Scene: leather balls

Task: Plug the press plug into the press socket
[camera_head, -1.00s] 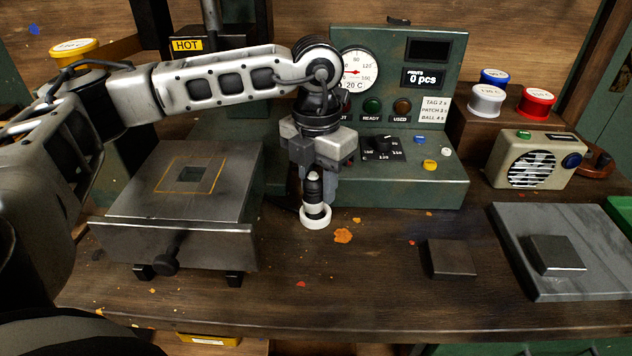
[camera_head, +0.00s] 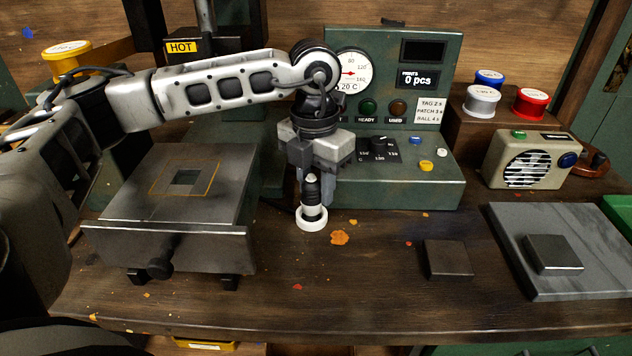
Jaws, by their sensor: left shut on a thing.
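My left gripper (camera_head: 312,172) points straight down in front of the green control box and is shut on the press plug (camera_head: 312,190), a dark upright cylinder with a pale band. The plug's lower end stands in or over a white ring on the table, which looks like the press socket (camera_head: 311,222). I cannot tell how deep the plug sits in it. The grey press (camera_head: 179,200), with a square recess in its top plate, is to the left. My right gripper is not in view.
The green control box (camera_head: 440,180), with gauge, lamps and buttons, stands close behind the gripper. A radio (camera_head: 520,158), thread spools (camera_head: 482,99), a dark square block (camera_head: 448,259) and a grey slab (camera_head: 510,222) are to the right. The table's front middle is clear.

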